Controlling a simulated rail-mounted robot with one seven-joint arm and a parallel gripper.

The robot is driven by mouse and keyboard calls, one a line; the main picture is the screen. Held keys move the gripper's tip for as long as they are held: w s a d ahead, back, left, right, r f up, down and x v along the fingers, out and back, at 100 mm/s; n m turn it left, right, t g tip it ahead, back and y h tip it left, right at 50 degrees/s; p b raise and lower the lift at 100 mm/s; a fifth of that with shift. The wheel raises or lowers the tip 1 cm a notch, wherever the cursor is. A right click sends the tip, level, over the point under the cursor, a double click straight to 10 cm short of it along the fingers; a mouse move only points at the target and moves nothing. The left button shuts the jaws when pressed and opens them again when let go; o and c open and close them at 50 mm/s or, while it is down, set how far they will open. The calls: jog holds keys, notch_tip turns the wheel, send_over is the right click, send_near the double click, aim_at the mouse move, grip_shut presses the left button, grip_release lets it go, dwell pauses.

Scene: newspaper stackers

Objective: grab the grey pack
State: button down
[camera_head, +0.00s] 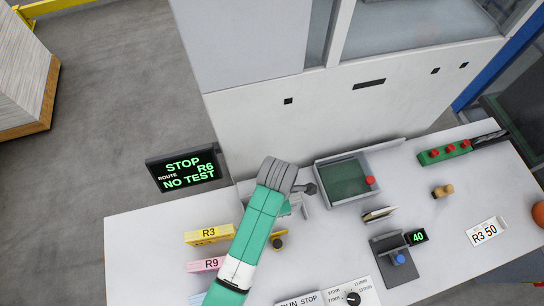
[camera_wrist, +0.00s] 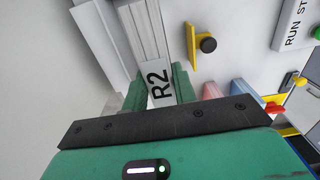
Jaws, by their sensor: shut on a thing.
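The grey pack (camera_wrist: 146,32) carries a white label reading R2 and shows in the wrist view between the two green fingers of my gripper (camera_wrist: 158,88). My gripper is shut on it, one finger on each side near the label. In the head view my gripper is mostly hidden behind my own arm, near the back left of the white table.
A yellow pack R3 (camera_head: 208,234) and a pink pack R9 (camera_head: 206,265) lie left of my arm. A yellow bracket with a black knob (camera_wrist: 206,44) is close by. A grey tray (camera_head: 326,183) stands right of my arm. A dark sign (camera_head: 183,168) stands at left.

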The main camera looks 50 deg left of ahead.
jog(key=s+d, duration=0.6)
jog(key=d, duration=0.7)
jog(key=shift+b, duration=0.45)
